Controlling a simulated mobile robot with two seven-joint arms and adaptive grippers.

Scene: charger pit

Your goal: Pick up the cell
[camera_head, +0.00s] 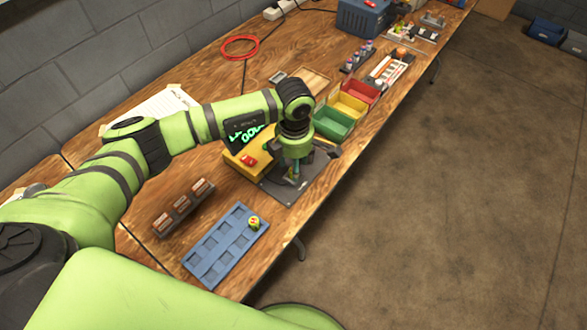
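My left gripper (294,172) points down over a dark plate (308,186) at the front of a yellow charger-like box (238,162) with a lit green display (246,133). A small upright teal-green piece (293,170) shows under the gripper; it may be a cell, and the gripper partly hides it. I cannot tell whether the fingers touch it or are closed. A small round yellow-green item with a red mark (254,223), possibly another cell, sits in a pocket of the blue tray (215,262). My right gripper is out of view.
Green (334,122), yellow (348,106) and red (362,91) bins stand beyond the gripper. A red cable coil (240,47) lies at the back. The bench's front edge is close to the plate.

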